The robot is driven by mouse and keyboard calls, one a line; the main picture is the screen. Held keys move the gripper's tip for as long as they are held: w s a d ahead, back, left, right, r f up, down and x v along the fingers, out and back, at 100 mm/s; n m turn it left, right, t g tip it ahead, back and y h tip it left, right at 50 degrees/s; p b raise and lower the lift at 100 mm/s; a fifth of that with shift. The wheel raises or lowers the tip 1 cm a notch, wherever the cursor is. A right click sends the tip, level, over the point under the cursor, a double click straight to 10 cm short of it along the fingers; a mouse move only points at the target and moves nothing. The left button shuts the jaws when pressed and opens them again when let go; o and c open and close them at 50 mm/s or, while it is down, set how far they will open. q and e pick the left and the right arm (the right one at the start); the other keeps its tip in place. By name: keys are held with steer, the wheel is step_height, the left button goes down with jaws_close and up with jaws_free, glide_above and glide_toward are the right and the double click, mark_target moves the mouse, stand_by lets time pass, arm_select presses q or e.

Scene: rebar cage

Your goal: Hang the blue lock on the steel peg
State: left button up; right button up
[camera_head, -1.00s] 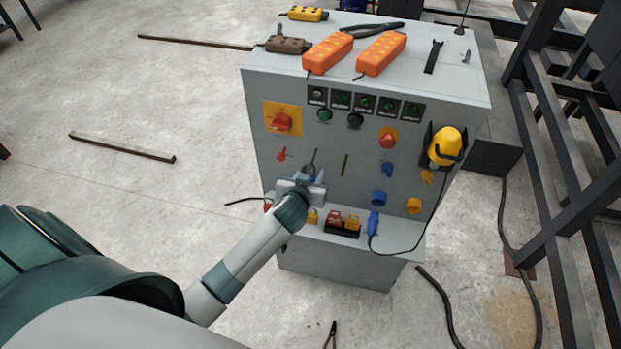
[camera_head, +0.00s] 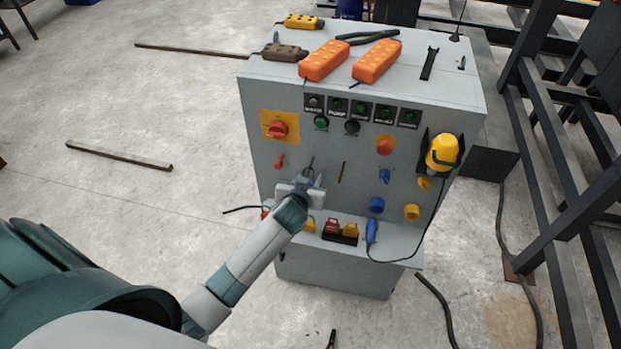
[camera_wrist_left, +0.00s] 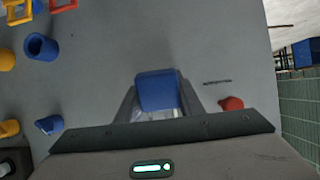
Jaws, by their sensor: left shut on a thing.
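My left gripper (camera_head: 313,172) is in front of the grey cabinet's front panel. In the wrist view it (camera_wrist_left: 157,108) is shut on the blue lock (camera_wrist_left: 157,90), which sits between the two fingers with its blue body facing the panel side. In the head view the lock is mostly hidden by the gripper, with only a hint of blue at the fingertips. I cannot make out the steel peg for certain in either view, and cannot tell whether the lock touches anything on the panel. My right gripper is not in view.
Red (camera_head: 332,229) and yellow (camera_head: 350,231) locks and a blue plug (camera_head: 372,231) sit on the lower ledge.

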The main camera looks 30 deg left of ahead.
arm_select(q)
steer(key=o, duration=1.2)
steer(key=shift+c, duration=0.2)
steer(key=b+v, duration=0.4)
steer(key=v, duration=1.3)
steer(key=shift+s+b, duration=0.2)
steer(key=shift+b, duration=0.15)
steer(key=shift+d, duration=0.1)
